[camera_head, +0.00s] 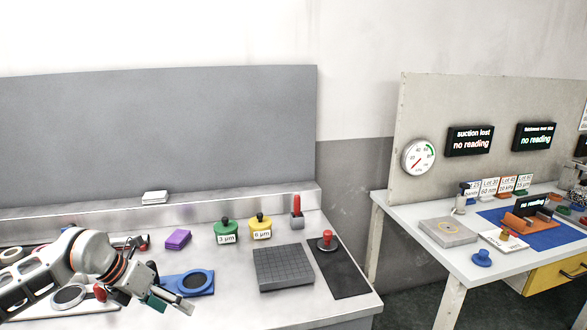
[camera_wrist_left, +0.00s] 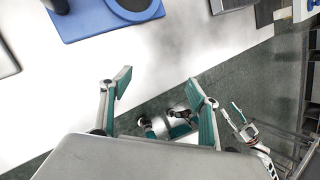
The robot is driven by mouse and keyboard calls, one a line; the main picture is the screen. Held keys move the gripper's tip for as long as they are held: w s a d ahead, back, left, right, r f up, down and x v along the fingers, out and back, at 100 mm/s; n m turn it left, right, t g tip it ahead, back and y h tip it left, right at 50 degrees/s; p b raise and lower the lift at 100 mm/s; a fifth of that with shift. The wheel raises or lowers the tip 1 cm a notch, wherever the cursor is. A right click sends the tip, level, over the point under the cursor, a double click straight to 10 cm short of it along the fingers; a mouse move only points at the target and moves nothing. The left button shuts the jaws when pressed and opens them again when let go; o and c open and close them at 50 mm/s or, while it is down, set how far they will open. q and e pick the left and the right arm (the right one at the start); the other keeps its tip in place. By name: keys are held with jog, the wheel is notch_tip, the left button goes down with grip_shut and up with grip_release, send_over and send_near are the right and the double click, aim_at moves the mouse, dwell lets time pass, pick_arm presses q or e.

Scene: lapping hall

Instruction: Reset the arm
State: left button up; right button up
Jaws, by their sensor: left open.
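My left gripper (camera_head: 170,303) is in the lower left of the head view, over the front part of the grey bench. Its jaws are open and empty. In the left wrist view its two teal-padded fingers (camera_wrist_left: 164,98) stand apart, with bench top and dark floor behind them.
The grey bench carries a purple block (camera_head: 178,239), green (camera_head: 226,229) and yellow (camera_head: 260,225) labelled pots, a grooved dark plate (camera_head: 283,268), and a red-handled piece (camera_head: 326,241) on a black mat. A second table (camera_head: 470,272) stands right, across a floor gap.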

pick_arm(q)
jog(key=s+d+r+n+t+h, duration=0.1)
jog(key=s+d+n+h, duration=0.25)
jog(key=d, duration=0.45)
jog(key=s+d+n+t+h, duration=0.2)
jog(key=s+d+n+h, duration=0.15)
jog(key=d, duration=0.45)
jog(key=s+d+r+n+t+h, duration=0.1)
jog(key=s+d+n+h, duration=0.15)
jog(key=d+h, duration=0.4)
jog(key=s+a+f+n+t+y, duration=0.2)
jog(key=a+f+n+t+y, duration=0.3)
jog(key=n, duration=0.4)
jog(key=s+a+f+n+t+y, duration=0.2)
jog(key=a+f+n+t+y, duration=0.1)
jog(key=f+n+y, duration=0.5)
jog(key=s+a+f+n+g+y, duration=0.1)
jog(key=s+a+f+n+g, duration=0.1)
jog(key=s+f+n, duration=0.2)
jog(key=s+a+f+n+g+y, duration=0.2)
jog(key=s+a+f+n+g, duration=0.1)
jog(key=s+f, duration=0.6)
jog(key=shift+s+n, duration=0.15)
jog(key=shift+n, duration=0.5)
